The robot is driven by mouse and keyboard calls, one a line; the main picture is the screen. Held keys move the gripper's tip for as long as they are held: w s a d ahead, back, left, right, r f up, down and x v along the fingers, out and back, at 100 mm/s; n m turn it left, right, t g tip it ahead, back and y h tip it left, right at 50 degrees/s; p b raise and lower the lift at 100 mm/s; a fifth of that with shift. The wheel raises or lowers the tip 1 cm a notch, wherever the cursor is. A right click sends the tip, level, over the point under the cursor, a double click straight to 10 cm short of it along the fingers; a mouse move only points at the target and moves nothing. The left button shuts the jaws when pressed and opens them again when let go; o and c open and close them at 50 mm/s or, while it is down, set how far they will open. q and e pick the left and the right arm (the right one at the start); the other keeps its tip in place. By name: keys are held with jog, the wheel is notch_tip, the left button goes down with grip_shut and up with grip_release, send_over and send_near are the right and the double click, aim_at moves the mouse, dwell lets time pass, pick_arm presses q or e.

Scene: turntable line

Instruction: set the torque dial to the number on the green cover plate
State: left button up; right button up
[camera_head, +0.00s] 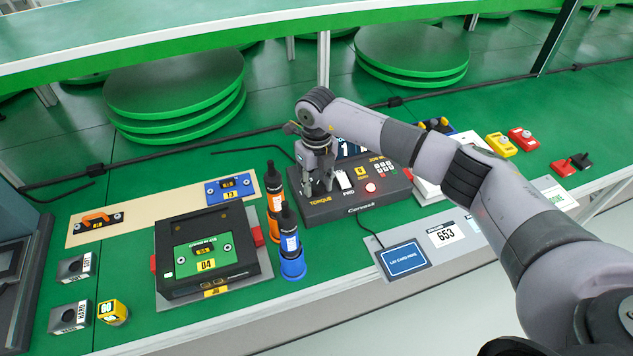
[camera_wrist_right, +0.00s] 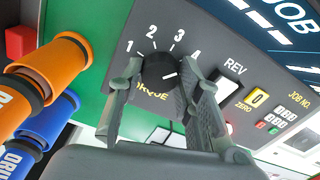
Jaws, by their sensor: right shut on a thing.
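The black torque dial (camera_wrist_right: 160,70) shows in the right wrist view, on the dark control box (camera_head: 350,190), with the numbers 1 to 4 around its upper side. Its white mark lies on its right side, roughly toward the 4; the exact setting is hard to tell. My right gripper (camera_wrist_right: 163,85) is shut on the dial, one finger on each side. In the head view the right gripper (camera_head: 318,182) hides the dial. The green cover plate (camera_head: 188,262) sits in a black fixture (camera_head: 180,290) and carries a yellow label reading 04. My left gripper is not in view.
Orange (camera_head: 273,190) and blue (camera_head: 291,262) screwdrivers stand between fixture and control box. A card pad (camera_head: 404,258) and a card reading 653 (camera_head: 455,230) lie in front of the control box.

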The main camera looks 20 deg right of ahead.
aim_at(317, 185)
jog(key=o, duration=1.2)
notch_tip(317, 185, up, 12)
jog(key=shift+r, duration=0.1)
